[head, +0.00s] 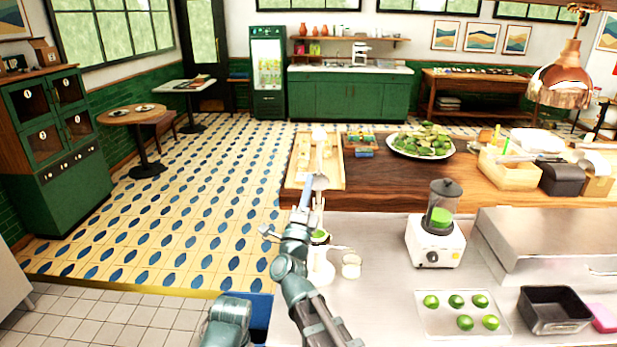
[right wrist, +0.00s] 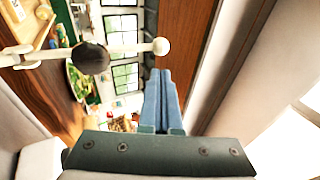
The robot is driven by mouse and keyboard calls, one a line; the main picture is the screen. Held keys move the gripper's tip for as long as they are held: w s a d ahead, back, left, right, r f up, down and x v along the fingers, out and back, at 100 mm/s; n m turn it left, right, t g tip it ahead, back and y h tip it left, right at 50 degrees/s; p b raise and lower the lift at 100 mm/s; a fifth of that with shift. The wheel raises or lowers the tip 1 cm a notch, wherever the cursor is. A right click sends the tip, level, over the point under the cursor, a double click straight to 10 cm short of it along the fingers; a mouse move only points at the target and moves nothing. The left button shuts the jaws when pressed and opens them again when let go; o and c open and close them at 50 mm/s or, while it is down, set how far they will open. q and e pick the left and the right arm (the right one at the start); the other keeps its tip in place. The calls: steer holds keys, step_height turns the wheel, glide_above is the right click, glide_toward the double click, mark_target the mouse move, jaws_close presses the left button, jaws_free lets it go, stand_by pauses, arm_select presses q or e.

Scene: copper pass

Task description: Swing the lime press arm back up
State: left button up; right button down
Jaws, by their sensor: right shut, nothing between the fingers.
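The white lime press (head: 320,268) stands on the steel counter, partly hidden behind my right arm. Something green, like a lime half, shows at its middle. Its pale arm (head: 319,160) points up, with a white knob at the top. In the right wrist view, which is turned sideways, a white rod with a dark rounded part (right wrist: 90,57) ends in a white knob (right wrist: 160,46) close by my fingertips; contact cannot be told. My right gripper (head: 308,183) is shut and empty beside the press arm; its blue fingers (right wrist: 163,75) lie together. My left gripper is not in view.
A small white cup (head: 351,265) stands right of the press. A blender (head: 436,230), a tray of limes (head: 462,328) and a black bin (head: 553,310) are further right. A wooden board (head: 300,172) and a lime platter (head: 395,150) lie behind.

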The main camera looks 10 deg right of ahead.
steer(key=p, duration=0.4)
glide_toward(318, 141)
steer(key=x, duration=0.5)
steer(key=shift+d+r, duration=0.1)
steer(key=shift+r, duration=0.1)
steer(key=shift+p+x, duration=0.45)
steer(key=shift+x, duration=0.35)
steer(key=shift+f, duration=0.1)
steer(key=shift+w+d, duration=0.1)
steer(key=shift+w, duration=0.2)
steer(key=w+d, duration=0.1)
steer(key=w, duration=0.2)
steer(key=w+r+p, duration=0.1)
steer(key=w, duration=0.2)
steer(key=w+d, duration=0.1)
steer(key=w, duration=0.1)
steer(key=shift+w+d+r+p, duration=0.3)
steer(key=shift+w, duration=0.1)
